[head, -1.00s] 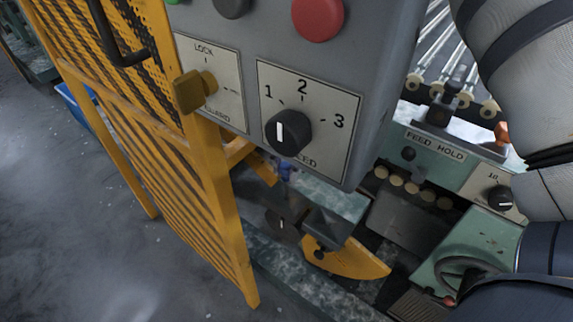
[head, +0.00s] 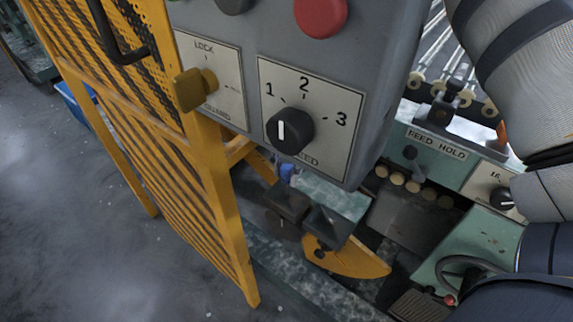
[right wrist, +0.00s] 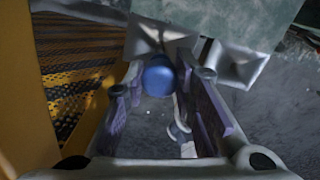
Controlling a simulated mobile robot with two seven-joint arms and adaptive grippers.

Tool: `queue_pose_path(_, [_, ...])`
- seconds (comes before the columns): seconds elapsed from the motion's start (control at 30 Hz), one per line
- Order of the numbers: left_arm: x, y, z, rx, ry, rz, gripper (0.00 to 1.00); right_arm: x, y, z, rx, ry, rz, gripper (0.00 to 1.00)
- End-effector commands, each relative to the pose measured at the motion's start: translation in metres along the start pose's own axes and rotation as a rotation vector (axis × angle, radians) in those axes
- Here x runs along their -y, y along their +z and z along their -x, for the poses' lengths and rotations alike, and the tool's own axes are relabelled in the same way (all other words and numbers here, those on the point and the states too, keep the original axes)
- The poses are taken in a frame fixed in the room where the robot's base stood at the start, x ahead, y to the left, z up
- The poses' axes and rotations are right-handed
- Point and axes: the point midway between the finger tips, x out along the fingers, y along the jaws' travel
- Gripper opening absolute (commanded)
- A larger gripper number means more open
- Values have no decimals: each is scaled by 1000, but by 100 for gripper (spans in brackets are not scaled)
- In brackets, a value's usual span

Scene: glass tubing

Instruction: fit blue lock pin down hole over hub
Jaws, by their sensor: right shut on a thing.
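The blue lock pin (right wrist: 158,76) shows its round blue head between the fingers of my right gripper (right wrist: 162,84), which is shut on it. In the head view the blue head (head: 287,171) shows small just below the grey control box, and the box hides most of the gripper. The pin's shank is hidden in both views. A yellow curved plate (head: 352,260) with a dark knob sits lower down, apart from the pin. I cannot make out the hole or the hub with certainty. My left gripper is in neither view.
The grey control box (head: 383,100) with dial and red button overhangs the work spot. A yellow mesh guard (head: 190,190) stands close on the left. Two grey flared pieces (right wrist: 237,66) lie near the fingers. A green panel marked FEED HOLD (head: 437,152) is at right.

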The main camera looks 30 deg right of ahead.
Motion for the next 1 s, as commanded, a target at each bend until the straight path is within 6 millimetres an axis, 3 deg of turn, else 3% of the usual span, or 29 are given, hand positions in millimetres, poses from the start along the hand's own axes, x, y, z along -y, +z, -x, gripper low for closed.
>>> queue_pose_path(1.0, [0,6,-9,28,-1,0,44,0,0,-26,0,0,1,0])
